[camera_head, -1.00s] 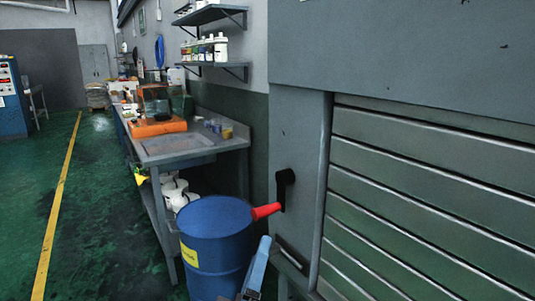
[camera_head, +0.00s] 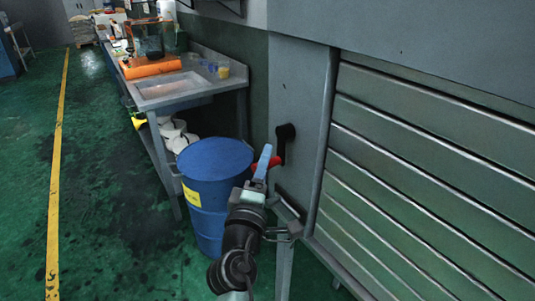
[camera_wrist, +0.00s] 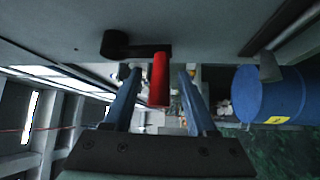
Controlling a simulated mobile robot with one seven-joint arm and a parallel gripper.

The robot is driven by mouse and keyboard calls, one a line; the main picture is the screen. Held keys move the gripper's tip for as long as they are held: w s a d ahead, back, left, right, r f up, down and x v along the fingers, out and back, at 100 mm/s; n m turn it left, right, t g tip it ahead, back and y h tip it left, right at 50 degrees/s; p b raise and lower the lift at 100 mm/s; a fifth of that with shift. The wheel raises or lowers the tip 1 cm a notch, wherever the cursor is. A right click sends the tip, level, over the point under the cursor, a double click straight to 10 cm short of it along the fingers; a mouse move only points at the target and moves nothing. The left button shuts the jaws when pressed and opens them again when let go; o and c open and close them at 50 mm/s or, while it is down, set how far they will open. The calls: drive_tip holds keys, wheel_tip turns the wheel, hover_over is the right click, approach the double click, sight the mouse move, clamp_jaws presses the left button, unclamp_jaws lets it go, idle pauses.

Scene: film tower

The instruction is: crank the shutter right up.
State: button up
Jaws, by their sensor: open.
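The slatted grey-green shutter (camera_head: 415,190) fills the right of the head view; its slats show in the frame beside the grey post. A black crank arm (camera_head: 284,140) is mounted on the grey panel left of it, with a red handle (camera_head: 274,163) sticking out to the left. My gripper (camera_head: 263,160) is at the handle and partly hides it. In the wrist view my gripper (camera_wrist: 159,72) is open, its two blue fingers on either side of the red handle (camera_wrist: 159,82), with gaps visible on both sides. The black crank arm (camera_wrist: 125,46) lies beyond the fingertips.
A blue drum (camera_head: 213,180) with a yellow label stands close to the left of my gripper. A workbench (camera_head: 200,97) with a sink runs behind it. A narrow ledge (camera_head: 290,204) juts out below the crank. The green floor at left is clear.

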drive_tip(key=shift+x, duration=1.6)
clamp_jaws()
